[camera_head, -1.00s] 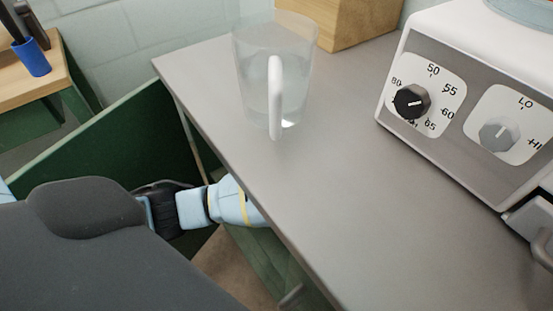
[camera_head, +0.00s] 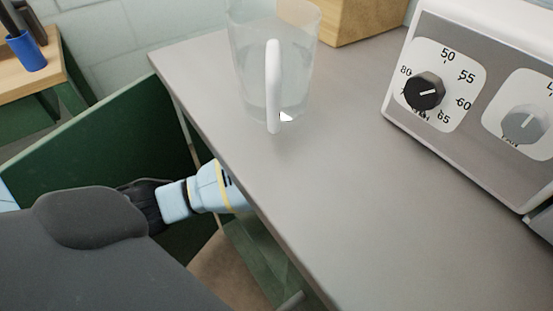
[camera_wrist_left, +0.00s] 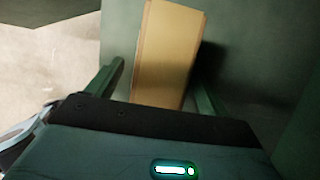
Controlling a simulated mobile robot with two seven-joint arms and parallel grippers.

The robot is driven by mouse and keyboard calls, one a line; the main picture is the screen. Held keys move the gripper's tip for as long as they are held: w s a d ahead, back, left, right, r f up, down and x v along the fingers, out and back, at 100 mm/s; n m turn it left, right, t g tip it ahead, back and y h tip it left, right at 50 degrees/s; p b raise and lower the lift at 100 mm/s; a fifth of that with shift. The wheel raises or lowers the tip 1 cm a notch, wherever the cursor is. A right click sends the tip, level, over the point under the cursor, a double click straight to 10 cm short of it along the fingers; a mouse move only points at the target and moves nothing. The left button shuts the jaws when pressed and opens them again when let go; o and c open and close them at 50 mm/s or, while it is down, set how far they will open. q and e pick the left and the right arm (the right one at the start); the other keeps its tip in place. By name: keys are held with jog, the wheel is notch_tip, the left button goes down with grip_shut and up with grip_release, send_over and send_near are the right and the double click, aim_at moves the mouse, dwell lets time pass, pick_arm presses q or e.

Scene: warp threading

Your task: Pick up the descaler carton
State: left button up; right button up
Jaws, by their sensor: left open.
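A tan carton (camera_wrist_left: 168,52), which looks like the descaler carton, stands ahead of my left gripper (camera_wrist_left: 160,76) in the left wrist view. The two dark green fingers are apart, one to each side of the carton's lower part in the picture. I cannot tell whether they touch it or how far ahead it lies. The carton is not visible in the head view. There my left arm reaches under the grey table's edge, and its gripper is hidden. My right gripper is not in view.
In the head view, a green panel (camera_head: 110,150) stands left of the grey tabletop (camera_head: 330,200). A clear pitcher (camera_head: 250,70) and a white appliance with dials (camera_head: 400,110) stand on the table. The tabletop's front is clear.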

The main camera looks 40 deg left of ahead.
pick_arm(q)
jog(key=shift+x, duration=0.9)
jog(key=shift+r, duration=0.1)
jog(key=c, duration=1.3)
jog(key=shift+o, duration=0.2)
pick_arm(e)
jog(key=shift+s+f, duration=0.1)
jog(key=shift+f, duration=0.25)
pick_arm(q)
jog(key=shift+r, duration=0.2)
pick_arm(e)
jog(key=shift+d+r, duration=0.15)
